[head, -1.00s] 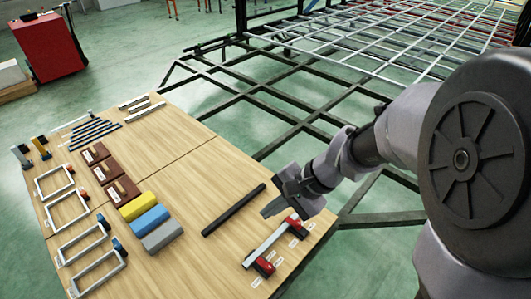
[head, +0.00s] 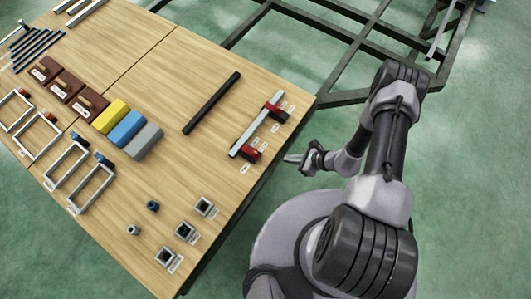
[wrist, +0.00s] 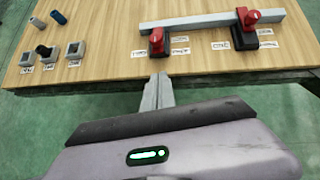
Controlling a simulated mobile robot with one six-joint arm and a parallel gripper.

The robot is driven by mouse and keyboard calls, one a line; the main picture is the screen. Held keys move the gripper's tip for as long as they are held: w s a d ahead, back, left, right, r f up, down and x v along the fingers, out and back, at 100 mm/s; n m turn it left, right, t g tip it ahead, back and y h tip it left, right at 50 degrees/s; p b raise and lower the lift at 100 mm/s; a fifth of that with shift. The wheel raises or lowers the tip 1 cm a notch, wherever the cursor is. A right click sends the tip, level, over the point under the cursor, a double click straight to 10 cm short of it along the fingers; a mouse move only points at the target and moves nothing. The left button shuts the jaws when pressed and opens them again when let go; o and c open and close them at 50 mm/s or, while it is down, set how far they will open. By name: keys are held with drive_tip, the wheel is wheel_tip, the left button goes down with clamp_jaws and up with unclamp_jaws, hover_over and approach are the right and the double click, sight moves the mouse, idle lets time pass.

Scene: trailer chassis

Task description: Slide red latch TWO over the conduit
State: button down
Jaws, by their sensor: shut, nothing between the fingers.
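A pale grey conduit bar (head: 256,125) lies near the table's right edge, with two red latches on dark bases. The nearer latch (head: 247,152) is the left one in the wrist view (wrist: 157,41); its red part is in front of the bar, and I cannot tell whether it overlaps it. The farther latch (head: 273,109) is the right one there (wrist: 247,19); its red part crosses the bar. The labels are too small to read, so I cannot tell which is TWO. My gripper (head: 289,158) is shut and empty just off the table edge, apart from both latches; its fingers (wrist: 158,88) point toward the left latch.
The wooden table (head: 195,75) also holds a black bar (head: 211,103), coloured blocks (head: 126,129), grey frames (head: 91,188) and small square sockets (head: 186,231). A dark chassis frame (head: 330,97) lies beyond the table. Green floor is open on the right.

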drive_tip(key=b, duration=0.6)
approach(257, 154)
drive_tip(key=a+f, duration=0.1)
drive_tip(key=w+f, duration=0.1)
drive_tip(key=f, duration=0.1)
drive_tip(key=a+f, duration=0.1)
drive_tip(key=f, duration=0.1)
drive_tip(key=shift+w+a+f, duration=0.1)
drive_tip(key=shift+w+a, duration=0.25)
drive_tip(key=shift+w, duration=0.05)
drive_tip(key=shift+w+a, duration=0.25)
drive_tip(key=shift+a, duration=0.15)
drive_tip(key=shift+a, duration=0.1)
